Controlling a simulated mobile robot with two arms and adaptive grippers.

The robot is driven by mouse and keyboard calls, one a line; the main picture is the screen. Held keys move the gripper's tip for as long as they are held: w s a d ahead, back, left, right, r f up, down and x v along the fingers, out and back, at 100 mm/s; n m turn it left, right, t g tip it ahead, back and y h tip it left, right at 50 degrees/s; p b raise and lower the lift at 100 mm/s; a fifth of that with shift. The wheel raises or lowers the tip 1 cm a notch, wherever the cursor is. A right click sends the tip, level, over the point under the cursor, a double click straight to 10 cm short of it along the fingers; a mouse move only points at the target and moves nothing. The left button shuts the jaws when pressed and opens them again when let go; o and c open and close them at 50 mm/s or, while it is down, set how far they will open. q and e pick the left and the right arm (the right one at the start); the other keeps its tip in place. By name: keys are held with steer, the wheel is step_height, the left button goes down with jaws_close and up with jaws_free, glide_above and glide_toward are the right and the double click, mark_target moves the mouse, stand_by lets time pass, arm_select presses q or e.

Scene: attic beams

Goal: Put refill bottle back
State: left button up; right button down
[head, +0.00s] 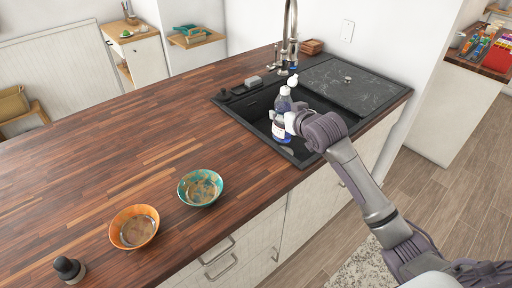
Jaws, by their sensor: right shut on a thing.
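The refill bottle (283,104), with a clear grey upper body, a white top and blue at its lower end, is upright at the black sink (308,97) on the wooden counter. My right gripper (287,122) reaches in from the right and is shut on the bottle, covering part of its middle. The bottle appears over the open basin; whether its base touches anything is unclear. My left gripper is not in view.
A tall faucet (289,35) stands behind the sink. A sponge (253,81) lies at the sink's back left edge. An orange bowl (134,227), a teal bowl (200,187) and a dark knobbed item (69,269) stand in front. The counter's left middle is clear.

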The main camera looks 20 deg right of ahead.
steer(key=w+a+f+p, duration=0.1)
steer(key=a+f, duration=0.2)
steer(key=w+a+f+p, duration=0.1)
steer(key=a+f, duration=0.3)
steer(key=w+a+f+p, duration=0.1)
steer(key=a+f+p, duration=0.1)
steer(key=a+f, duration=0.1)
steer(key=shift+w+a+f, duration=0.3)
steer(key=shift+a, duration=0.15)
steer(key=shift+f, duration=0.2)
steer(key=c, duration=0.6)
jaws_free()
